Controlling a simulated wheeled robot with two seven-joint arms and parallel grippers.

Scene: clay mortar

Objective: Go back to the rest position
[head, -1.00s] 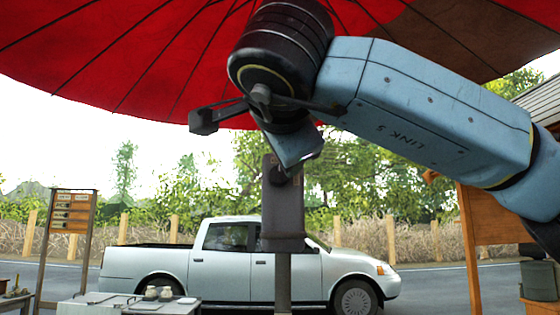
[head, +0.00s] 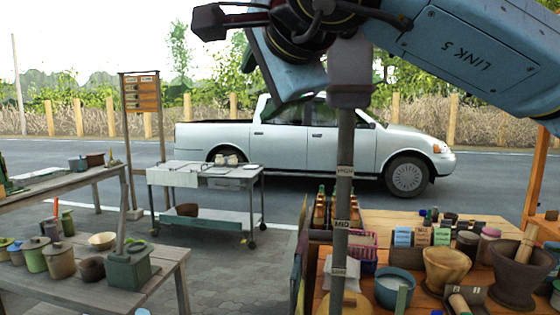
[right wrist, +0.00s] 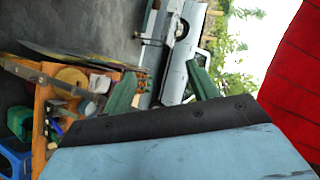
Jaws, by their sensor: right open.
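My right arm comes in from the upper right of the head view, raised in front of the pole and the truck. Its dark wrist shows at the top, with the tip of the hand pointing down and forward. In the right wrist view my right gripper (right wrist: 162,88) shows as two green fingers spread apart, with nothing between them. It holds nothing and is clear of the tables. A dark brown clay mortar (head: 515,283) with a wooden pestle (head: 526,243) stands on the wooden table at the lower right. My left gripper is not in view.
A grey pole (head: 343,200) rises close behind my right wrist. The wooden table (head: 400,218) at right holds bowls and jars. A left table (head: 150,285) holds pots, and a metal cart (head: 255,205) stands behind. A silver pickup (head: 330,150) is on the road. Paving between is open.

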